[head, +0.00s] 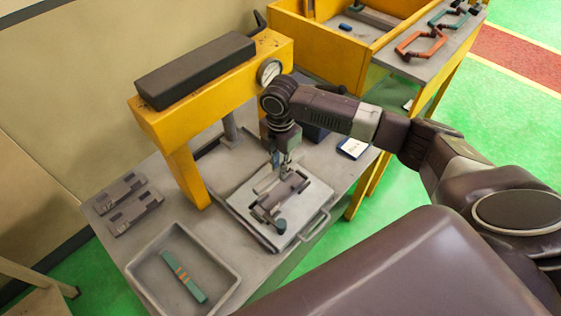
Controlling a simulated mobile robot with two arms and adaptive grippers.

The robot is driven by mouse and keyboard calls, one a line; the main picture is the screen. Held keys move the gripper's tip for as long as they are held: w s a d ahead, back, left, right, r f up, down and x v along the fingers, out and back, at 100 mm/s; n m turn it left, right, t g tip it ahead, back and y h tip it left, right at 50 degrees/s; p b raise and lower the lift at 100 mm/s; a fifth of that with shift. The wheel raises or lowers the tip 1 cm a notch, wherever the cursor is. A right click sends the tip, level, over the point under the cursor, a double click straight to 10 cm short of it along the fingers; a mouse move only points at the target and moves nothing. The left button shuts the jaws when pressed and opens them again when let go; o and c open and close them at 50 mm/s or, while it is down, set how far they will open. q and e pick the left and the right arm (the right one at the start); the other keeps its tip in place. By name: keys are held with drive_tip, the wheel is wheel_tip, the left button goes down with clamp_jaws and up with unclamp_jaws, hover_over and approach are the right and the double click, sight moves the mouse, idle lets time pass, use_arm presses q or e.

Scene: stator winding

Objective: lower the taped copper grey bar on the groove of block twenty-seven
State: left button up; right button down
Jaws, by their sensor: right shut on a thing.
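My right gripper (286,152) points down over the light plate (242,200) on the grey table. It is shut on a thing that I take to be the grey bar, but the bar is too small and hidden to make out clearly. Below it on the plate lies a dark grey grooved block (283,194), with a dark teal round end (281,225) at its front. I cannot read a number on the block, nor tell whether the bar touches its groove. My left gripper is not in view.
A yellow press frame (178,125) with a dark slab on top stands behind the plate. A grey tray (150,277) at front left holds a teal bar with orange bands (183,277). Two grey blocks (128,204) lie at left. A yellow bench (330,50) stands behind.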

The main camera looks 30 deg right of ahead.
drive_tip(key=shift+d+f, duration=0.1)
drive_tip(key=shift+f, duration=0.85)
wheel_tip(320, 180, down, 4)
drive_tip(key=b, duration=0.3)
drive_tip(key=shift+w+r+p, duration=0.1)
drive_tip(key=shift+r+p, duration=0.3)
drive_tip(key=shift+r, duration=0.05)
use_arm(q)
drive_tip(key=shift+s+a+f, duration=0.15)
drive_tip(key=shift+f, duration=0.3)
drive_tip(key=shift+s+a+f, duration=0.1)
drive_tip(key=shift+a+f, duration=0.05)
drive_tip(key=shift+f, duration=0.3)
use_arm(e)
drive_tip(key=shift+f, duration=0.1)
use_arm(q)
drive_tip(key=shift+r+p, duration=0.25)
drive_tip(key=shift+p, duration=0.2)
use_arm(e)
drive_tip(key=shift+f, duration=0.15)
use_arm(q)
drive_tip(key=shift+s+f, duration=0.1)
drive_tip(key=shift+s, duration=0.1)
use_arm(e)
drive_tip(key=shift+f, duration=0.15)
use_arm(q)
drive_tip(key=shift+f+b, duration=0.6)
drive_tip(key=shift+b, duration=0.15)
use_arm(e)
drive_tip(key=shift+f, duration=1.55)
